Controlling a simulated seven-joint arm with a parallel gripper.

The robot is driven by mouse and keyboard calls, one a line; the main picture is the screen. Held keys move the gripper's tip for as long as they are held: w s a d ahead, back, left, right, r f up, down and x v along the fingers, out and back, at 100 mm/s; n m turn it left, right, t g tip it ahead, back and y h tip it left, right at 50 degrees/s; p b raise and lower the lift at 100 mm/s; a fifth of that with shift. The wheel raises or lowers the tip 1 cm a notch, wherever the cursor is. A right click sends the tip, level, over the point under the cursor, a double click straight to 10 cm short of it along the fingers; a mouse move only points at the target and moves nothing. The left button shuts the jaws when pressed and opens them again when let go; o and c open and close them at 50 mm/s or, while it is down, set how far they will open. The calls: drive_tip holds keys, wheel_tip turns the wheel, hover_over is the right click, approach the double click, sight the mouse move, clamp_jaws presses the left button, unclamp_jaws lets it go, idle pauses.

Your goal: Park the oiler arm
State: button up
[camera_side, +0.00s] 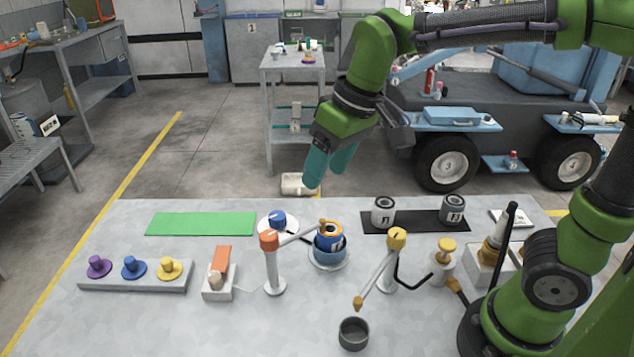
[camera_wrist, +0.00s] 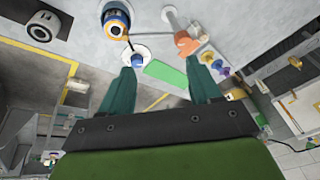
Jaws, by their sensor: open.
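Two posts with swing arms stand on the table. The orange-capped post (camera_side: 270,240) has a thin arm (camera_side: 302,233) reaching right, its tip at the orange-and-blue reel (camera_side: 329,235) seated in a blue cup. The orange cap (camera_wrist: 187,43) and reel (camera_wrist: 115,22) also show in the wrist view. The yellow-capped post (camera_side: 397,240) has an arm (camera_side: 375,279) slanting down left to a yellow tip above a dark grey cup (camera_side: 354,334). I cannot tell which is the oiler arm. My gripper (camera_side: 329,170) is open and empty, above the table's far side, apart from both posts.
A green mat (camera_side: 200,224) is at the back left. A blue knob on a white disc (camera_side: 278,221) stands behind the orange post. Two canisters (camera_side: 383,211) stand on a black mat. A knob rack (camera_side: 135,276) and an orange-topped switch block (camera_side: 219,275) are front left.

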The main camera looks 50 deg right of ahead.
sight(267, 234)
drive_tip(key=shift+w+a+r+n+g+h, duration=0.9)
drive_tip(key=shift+w+a+r+n+g, duration=0.6)
drive_tip(key=shift+w+a+n, duration=2)
drive_tip(key=shift+m, duration=0.4)
drive_tip(key=f, duration=1.6)
drive_tip(key=shift+w+a+f, duration=0.15)
drive_tip(key=shift+a+f, duration=0.05)
drive_tip(key=shift+a, duration=0.2)
clamp_jaws()
